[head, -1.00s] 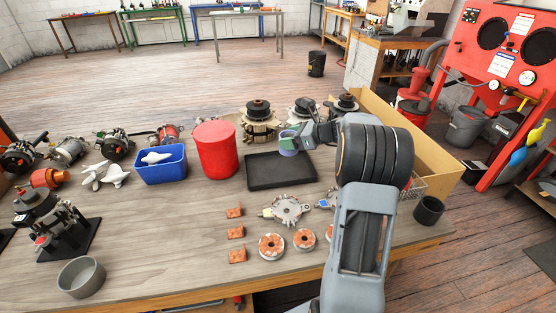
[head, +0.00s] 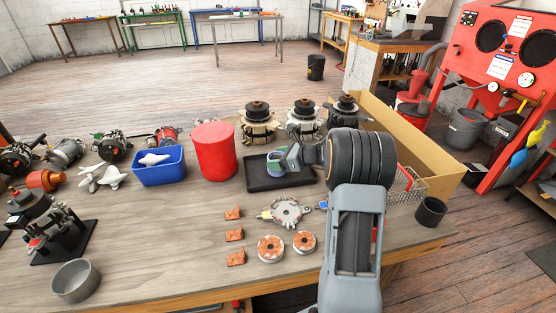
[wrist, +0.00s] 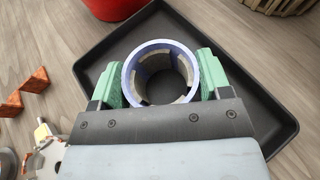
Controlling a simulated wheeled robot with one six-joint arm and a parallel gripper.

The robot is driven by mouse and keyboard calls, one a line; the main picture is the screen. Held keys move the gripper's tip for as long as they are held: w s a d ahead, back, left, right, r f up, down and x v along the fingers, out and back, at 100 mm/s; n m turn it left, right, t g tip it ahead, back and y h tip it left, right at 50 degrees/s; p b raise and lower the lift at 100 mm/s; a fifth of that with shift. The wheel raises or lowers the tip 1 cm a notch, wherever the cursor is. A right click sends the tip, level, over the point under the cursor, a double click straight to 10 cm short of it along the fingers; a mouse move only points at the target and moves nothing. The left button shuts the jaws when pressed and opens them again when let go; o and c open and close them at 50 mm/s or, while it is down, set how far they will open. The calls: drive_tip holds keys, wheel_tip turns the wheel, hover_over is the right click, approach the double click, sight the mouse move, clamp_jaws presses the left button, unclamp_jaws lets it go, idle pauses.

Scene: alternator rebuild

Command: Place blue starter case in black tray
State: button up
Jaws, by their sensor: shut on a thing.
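The blue starter case (wrist: 133,69) is a short open ring with a blue rim and grey segments inside. My gripper (wrist: 161,75) has its green fingers on both sides of the case and is shut on it. In the wrist view the case is over the black tray (wrist: 269,112), inside its outline. In the head view my gripper (head: 278,167) and the case (head: 275,166) are at the black tray (head: 262,183). I cannot tell whether the case touches the tray floor. My arm covers the tray's right side.
A red cylinder (head: 214,152) stands left of the tray, beside a blue bin (head: 159,168) holding a white part. Several alternator units, one of them here (head: 258,125), stand behind the tray. Copper-coloured rings (head: 271,248) and small blocks (head: 235,232) lie in front.

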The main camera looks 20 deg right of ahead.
drive_tip(key=shift+f, duration=0.1)
drive_tip(key=o, duration=1.4)
drive_tip(key=shift+s+d+r, duration=0.15)
drive_tip(key=shift+d+r, duration=0.05)
drive_tip(key=shift+r, duration=0.05)
drive_tip(key=p+v, duration=0.1)
drive_tip(key=v, duration=1)
drive_tip(key=s+a+n+g+h, duration=0.1)
drive_tip(key=s+a+n+g, duration=0.2)
drive_tip(key=s+a+n, duration=0.4)
drive_tip(key=s+a+n+g+h, duration=0.25)
drive_tip(key=a+n, duration=0.25)
drive_tip(key=a, duration=0.3)
drive_tip(key=s+a+n+h, duration=0.1)
drive_tip(key=s+n, duration=0.2)
drive_tip(key=n, duration=0.1)
drive_tip(key=s+a+n+h, duration=0.1)
drive_tip(key=s+n+h, duration=0.1)
drive_tip(key=s+n, duration=0.2)
drive_tip(key=s+a+f+n+g+h, duration=0.1)
drive_tip(key=s+n+h, duration=0.1)
drive_tip(key=n, duration=0.3)
drive_tip(key=shift+s+a+n+h, duration=0.25)
drive_tip(key=shift+s+n, duration=0.15)
drive_tip(key=shift+s, duration=0.3)
drive_tip(key=shift+s+d+n, duration=0.15)
drive_tip(key=shift+s+n, duration=0.1)
drive_tip(key=shift+n, duration=0.35)
